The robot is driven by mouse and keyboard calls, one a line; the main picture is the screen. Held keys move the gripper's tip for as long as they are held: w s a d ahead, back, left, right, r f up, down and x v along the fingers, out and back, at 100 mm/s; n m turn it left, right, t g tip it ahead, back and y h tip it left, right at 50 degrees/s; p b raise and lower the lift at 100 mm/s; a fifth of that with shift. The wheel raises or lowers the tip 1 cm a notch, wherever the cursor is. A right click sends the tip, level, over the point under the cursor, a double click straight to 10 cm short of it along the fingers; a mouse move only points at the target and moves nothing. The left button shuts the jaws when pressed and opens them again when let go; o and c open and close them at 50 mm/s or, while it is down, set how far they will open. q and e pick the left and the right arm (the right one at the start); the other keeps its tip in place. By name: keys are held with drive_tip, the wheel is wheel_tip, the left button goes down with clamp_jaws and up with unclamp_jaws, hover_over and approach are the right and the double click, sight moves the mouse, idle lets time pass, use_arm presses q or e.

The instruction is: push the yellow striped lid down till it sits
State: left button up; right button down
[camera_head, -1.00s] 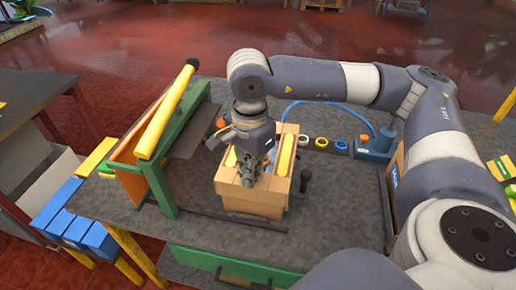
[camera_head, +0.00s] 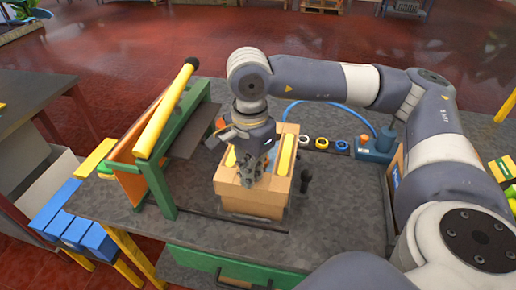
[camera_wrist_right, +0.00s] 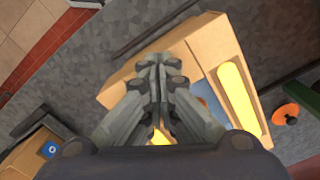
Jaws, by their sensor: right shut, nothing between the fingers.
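The lid with yellow stripes (camera_head: 287,154) lies on top of a cardboard box (camera_head: 252,199) on the grey workbench. In the right wrist view one yellow stripe (camera_wrist_right: 238,98) shows to the right of the fingers, with a blue patch beside it. My right gripper (camera_head: 249,180) is shut and empty, pointing down over the box's near top edge. In the right wrist view its closed fingertips (camera_wrist_right: 158,66) are over the cardboard top. I cannot tell whether they touch it. The lid's seating is partly hidden by the gripper. My left gripper is not in view.
A green frame (camera_head: 160,185) with a yellow bar (camera_head: 168,110) stands left of the box. A dark knob (camera_head: 306,176) is close to its right side. Coloured rings (camera_head: 322,143) and a blue device (camera_head: 376,146) are behind right.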

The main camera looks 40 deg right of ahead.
drive_tip(key=shift+f, duration=0.15)
idle(0.3)
drive_tip(key=shift+s, duration=0.1)
wheel_tip(320, 180, up, 9)
drive_tip(key=p, duration=0.4)
idle(0.5)
idle(0.5)
